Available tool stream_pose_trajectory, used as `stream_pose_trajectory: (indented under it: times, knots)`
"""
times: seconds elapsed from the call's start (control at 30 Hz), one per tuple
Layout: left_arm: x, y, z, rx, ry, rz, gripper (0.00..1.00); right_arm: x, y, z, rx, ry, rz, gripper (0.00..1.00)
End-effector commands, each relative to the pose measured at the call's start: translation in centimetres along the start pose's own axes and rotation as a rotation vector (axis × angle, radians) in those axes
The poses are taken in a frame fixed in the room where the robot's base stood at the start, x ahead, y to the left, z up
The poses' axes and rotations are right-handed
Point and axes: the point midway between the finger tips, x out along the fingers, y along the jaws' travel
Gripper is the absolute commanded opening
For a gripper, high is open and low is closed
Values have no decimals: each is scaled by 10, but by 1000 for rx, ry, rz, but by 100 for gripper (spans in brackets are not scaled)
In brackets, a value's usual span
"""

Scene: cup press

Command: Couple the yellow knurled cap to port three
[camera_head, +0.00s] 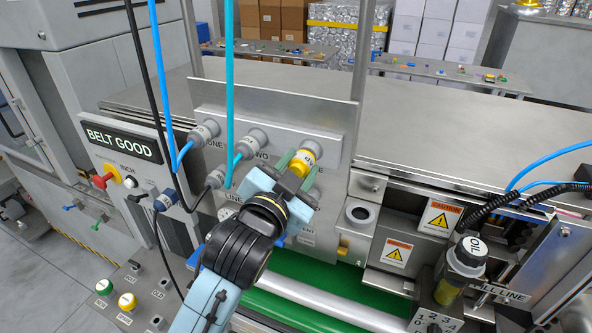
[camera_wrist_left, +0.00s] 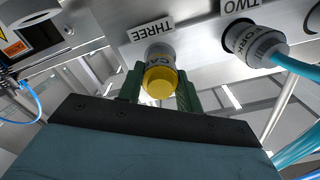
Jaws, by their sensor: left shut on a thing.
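The yellow knurled cap (camera_head: 301,162) is between the green fingers of my left gripper (camera_head: 295,171), which is shut on it. In the left wrist view the cap's yellow end (camera_wrist_left: 160,84) and lettered collar face the camera, with the green fingers of the gripper (camera_wrist_left: 160,92) on both sides. The cap is in line with port three (camera_head: 316,147), under the label THREE (camera_wrist_left: 150,30). It appears to be at the port's mouth; how deeply it is seated is hidden. My right gripper is not in view.
A blue hose (camera_head: 173,120) and a black cable hang in front of the panel. A BELT GOOD display (camera_head: 122,142) is at left. An oil bottle (camera_head: 466,256) stands at lower right.

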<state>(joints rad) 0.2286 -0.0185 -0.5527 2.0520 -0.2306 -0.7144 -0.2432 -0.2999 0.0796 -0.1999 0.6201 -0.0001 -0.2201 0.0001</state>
Motion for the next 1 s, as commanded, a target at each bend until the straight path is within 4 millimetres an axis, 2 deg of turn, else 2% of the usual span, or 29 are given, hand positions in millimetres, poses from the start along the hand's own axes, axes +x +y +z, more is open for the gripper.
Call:
stream_pose_trajectory:
  times: [0.33, 0.37, 0.5, 0.57, 0.87, 1.0]
  knots:
    - [9, 0, 0, 0, 0, 0, 8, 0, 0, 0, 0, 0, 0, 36]
    - [9, 0, 0, 0, 0, 0, 36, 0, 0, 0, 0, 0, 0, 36]
    - [8, 0, 0, 0, 0, 0, 55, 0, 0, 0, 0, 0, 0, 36]
    - [8, 0, 0, 0, 0, 0, 60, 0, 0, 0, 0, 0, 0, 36]
    - [7, 0, 0, 0, 0, 0, 60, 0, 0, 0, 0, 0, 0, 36]
    - [-5, 1, 1, 0, 0, 0, 60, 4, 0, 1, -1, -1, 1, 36]
